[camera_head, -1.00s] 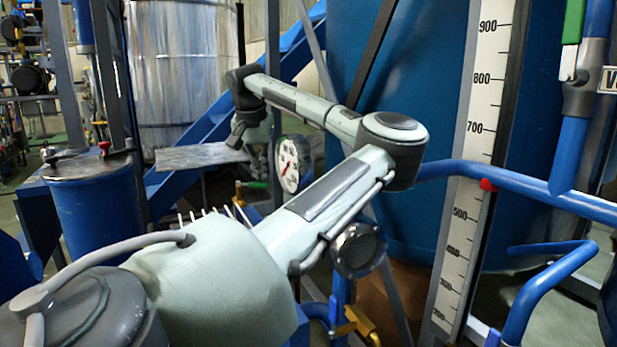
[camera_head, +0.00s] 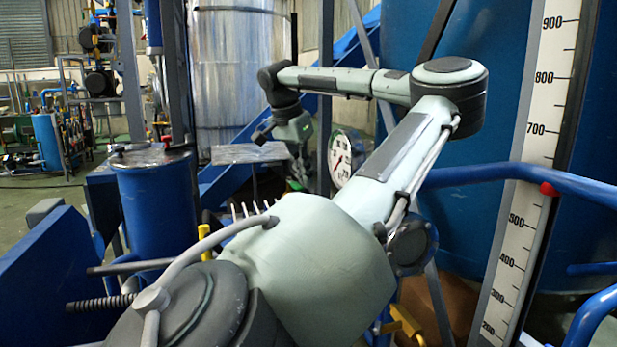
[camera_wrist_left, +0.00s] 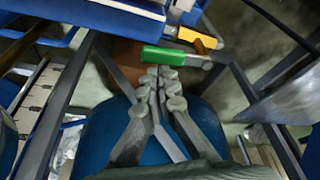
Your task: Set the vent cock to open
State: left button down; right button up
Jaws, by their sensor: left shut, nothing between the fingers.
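In the left wrist view a green lever handle (camera_wrist_left: 177,57) with a silver metal end lies across the picture, just past my left fingertips. I cannot read a label on it, so I cannot confirm that it is the vent cock. My left gripper (camera_wrist_left: 160,74) is shut and empty, its fingers together and close to the handle. I cannot tell whether they touch it. In the head view the left gripper (camera_head: 262,135) is small and dark beyond my bent arm. No green lever shows clearly there. The right gripper is not in view.
A round gauge (camera_head: 340,160) stands near my left forearm. A blue tank (camera_head: 480,220), a tall scale board (camera_head: 530,190) and blue pipes (camera_head: 570,183) fill the right side. A blue drum (camera_head: 155,205) stands at left. Yellow parts (camera_wrist_left: 200,38) show beyond the green handle.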

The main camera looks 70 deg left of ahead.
pick_arm(q)
jog(key=shift+s+d, duration=0.1)
jog(key=shift+s, duration=0.2)
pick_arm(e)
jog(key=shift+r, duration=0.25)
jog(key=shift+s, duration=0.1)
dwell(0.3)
